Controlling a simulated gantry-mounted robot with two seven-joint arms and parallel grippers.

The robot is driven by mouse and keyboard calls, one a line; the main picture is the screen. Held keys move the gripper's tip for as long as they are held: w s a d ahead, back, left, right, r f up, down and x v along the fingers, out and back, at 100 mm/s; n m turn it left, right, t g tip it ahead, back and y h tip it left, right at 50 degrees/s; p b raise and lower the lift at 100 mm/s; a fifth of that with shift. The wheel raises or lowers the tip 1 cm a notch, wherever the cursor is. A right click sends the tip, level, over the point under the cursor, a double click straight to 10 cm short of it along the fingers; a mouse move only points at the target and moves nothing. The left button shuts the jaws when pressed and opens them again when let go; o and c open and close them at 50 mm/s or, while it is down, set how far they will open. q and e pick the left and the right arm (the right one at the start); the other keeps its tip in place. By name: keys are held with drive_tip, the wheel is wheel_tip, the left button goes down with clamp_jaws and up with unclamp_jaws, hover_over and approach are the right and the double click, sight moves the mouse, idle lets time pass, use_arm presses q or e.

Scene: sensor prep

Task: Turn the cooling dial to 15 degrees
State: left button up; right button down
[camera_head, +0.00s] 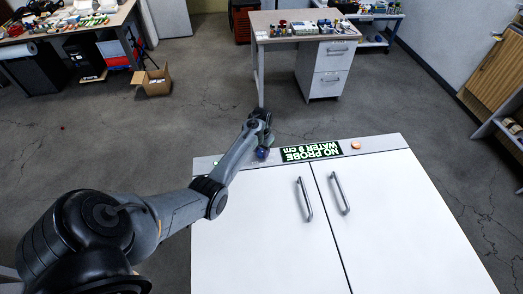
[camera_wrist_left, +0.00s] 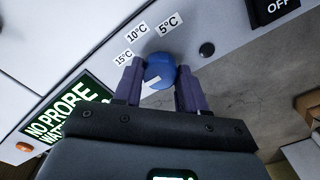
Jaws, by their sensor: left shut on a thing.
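The blue cooling dial (camera_wrist_left: 160,68) sits on the pale panel between the two fingers of my left gripper (camera_wrist_left: 158,84), which is shut on it. A short white mark shows on the dial's lower-left part in the wrist view; I cannot tell exactly which setting it marks. My right gripper is not in view.
A display (camera_head: 311,151) reading "NO PROBE WATER 9 cm" is beside the dial. An orange button (camera_head: 356,145) lies beyond it. A black round knob (camera_wrist_left: 207,49) and an OFF display (camera_wrist_left: 280,7) are on the panel's other side. White cabinet doors (camera_head: 400,220) with handles spread in front.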

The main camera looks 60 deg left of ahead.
use_arm(q)
drive_tip(key=shift+r+m+p, duration=0.15)
drive_tip(key=shift+m+p, duration=0.65)
drive_tip(key=shift+p, duration=0.05)
drive_tip(key=shift+m+p, duration=0.9)
drive_tip(key=shift+m, duration=0.2)
drive_tip(key=shift+m+p, duration=0.55)
drive_tip(key=shift+m, duration=0.65)
drive_tip(key=shift+m+p, duration=0.4)
drive_tip(key=shift+m, duration=0.8)
drive_tip(key=shift+f, duration=0.2)
drive_tip(key=o, duration=1.1)
drive_tip(key=shift+c, duration=0.2)
